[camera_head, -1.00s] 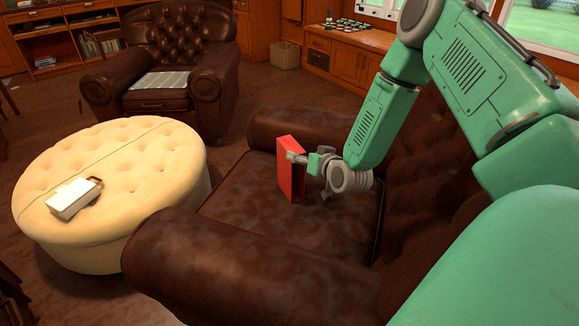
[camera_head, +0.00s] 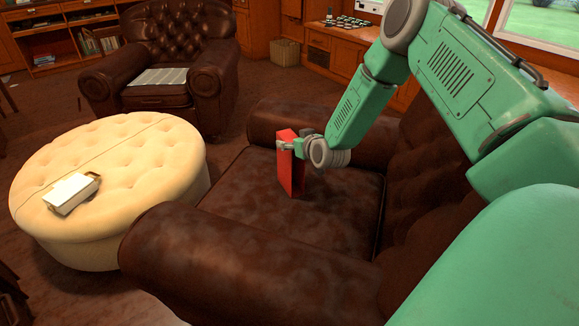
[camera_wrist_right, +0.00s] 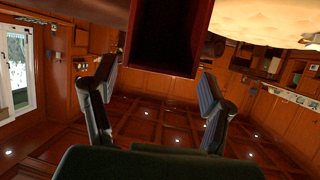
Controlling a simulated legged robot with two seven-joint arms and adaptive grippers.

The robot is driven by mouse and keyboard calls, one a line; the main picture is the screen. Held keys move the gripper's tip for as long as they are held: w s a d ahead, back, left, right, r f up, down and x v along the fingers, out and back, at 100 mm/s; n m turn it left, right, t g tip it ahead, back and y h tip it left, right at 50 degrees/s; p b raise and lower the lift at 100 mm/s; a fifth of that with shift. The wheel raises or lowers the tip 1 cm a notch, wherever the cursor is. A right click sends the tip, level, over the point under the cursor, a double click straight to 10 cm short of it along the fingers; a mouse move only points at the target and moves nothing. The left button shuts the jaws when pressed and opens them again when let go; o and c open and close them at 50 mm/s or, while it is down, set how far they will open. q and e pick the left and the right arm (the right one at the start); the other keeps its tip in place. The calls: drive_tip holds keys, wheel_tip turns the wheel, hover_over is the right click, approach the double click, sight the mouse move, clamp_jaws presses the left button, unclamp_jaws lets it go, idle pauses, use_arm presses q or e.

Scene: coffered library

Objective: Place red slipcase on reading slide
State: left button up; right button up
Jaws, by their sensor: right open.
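The red slipcase (camera_head: 289,172) stands upright on the seat of the near brown leather armchair (camera_head: 250,215). My right gripper (camera_head: 288,146) is at its upper part, with one finger across the top in the head view. In the right wrist view the gripper (camera_wrist_right: 158,76) is open, its two fingers spread apart. The slipcase (camera_wrist_right: 168,72) hangs into that picture from the top, between the fingertips, with its dark open side showing. I cannot tell whether a finger touches it. I cannot identify the reading slide for sure. My left gripper is not in view.
A round cream ottoman (camera_head: 115,160) stands at left with a white box-like object with brass-coloured ends (camera_head: 71,193) on it. A second leather armchair (camera_head: 180,60) behind holds a grey striped flat item (camera_head: 158,77). The near armchair's arms and back surround the slipcase.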

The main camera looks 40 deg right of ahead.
sight(290, 137)
drive_tip(key=x, duration=0.2)
drive_tip(key=b+x, duration=0.1)
drive_tip(key=x, duration=0.1)
drive_tip(key=shift+s+d+f+b, duration=0.2)
drive_tip(key=shift+f+b, duration=0.05)
drive_tip(key=shift+b, duration=0.05)
drive_tip(key=shift+w+d, duration=0.1)
drive_tip(key=shift+w, duration=0.2)
drive_tip(key=shift+c, duration=0.5)
drive_tip(key=shift+r, duration=0.1)
clamp_jaws()
